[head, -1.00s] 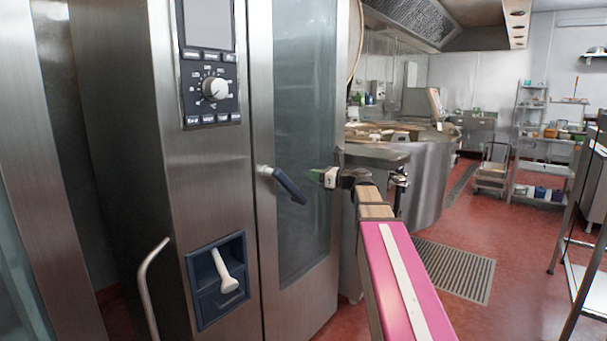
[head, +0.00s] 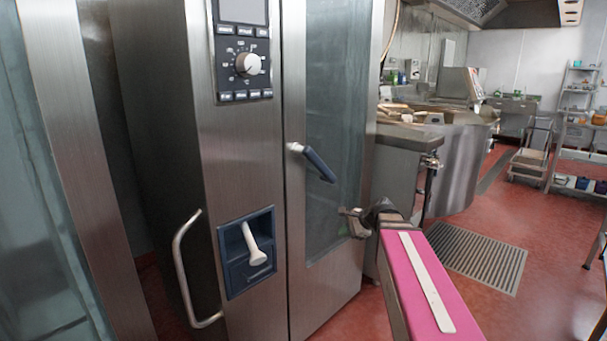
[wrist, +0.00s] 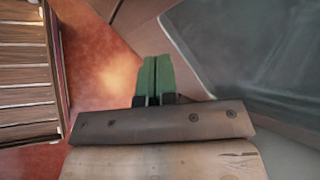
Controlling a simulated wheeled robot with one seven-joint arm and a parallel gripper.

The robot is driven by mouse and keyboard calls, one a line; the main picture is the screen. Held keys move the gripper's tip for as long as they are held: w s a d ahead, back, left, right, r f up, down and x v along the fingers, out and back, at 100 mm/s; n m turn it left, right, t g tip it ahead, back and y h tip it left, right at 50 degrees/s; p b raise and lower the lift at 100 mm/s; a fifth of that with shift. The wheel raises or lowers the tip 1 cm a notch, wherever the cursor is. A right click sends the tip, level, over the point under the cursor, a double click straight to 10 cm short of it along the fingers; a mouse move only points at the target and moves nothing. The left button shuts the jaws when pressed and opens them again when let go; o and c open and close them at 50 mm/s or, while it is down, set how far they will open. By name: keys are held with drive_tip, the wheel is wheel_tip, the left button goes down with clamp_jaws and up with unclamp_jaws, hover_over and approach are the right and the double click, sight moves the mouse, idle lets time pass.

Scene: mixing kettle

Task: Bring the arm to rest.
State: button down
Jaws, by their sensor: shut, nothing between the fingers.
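My gripper (wrist: 153,82) shows in the wrist view with its two green fingers side by side and touching, with nothing between them. In the head view my gripper (head: 355,224) is small and partly hidden at the end of my pink arm, in front of the lower part of the oven's glass door (head: 335,150). It is below and to the right of the dark blue door handle (head: 320,166). I cannot tell from the head view how close the fingers are to the glass.
The tall steel oven (head: 165,150) fills the left, with a bent metal bar (head: 183,270) low at its front. A large round kettle (head: 462,165) stands behind at the right. A floor grate (head: 475,258) lies in open red floor (head: 560,235). A trolley (head: 530,160) stands farther back.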

drive_tip(key=s+d+f+n+g+h, duration=0.2)
drive_tip(key=s+f+n+h, duration=0.2)
drive_tip(key=f, duration=0.5)
drive_tip(key=s+d+f+n+g+h, duration=0.1)
drive_tip(key=s+f+n+h, duration=0.3)
drive_tip(key=s+f+n, duration=0.4)
drive_tip(key=shift+s+d+f+n+g, duration=0.4)
drive_tip(key=shift+s+n+g, duration=0.2)
drive_tip(key=shift+s+n, duration=0.3)
drive_tip(key=shift+a, duration=0.1)
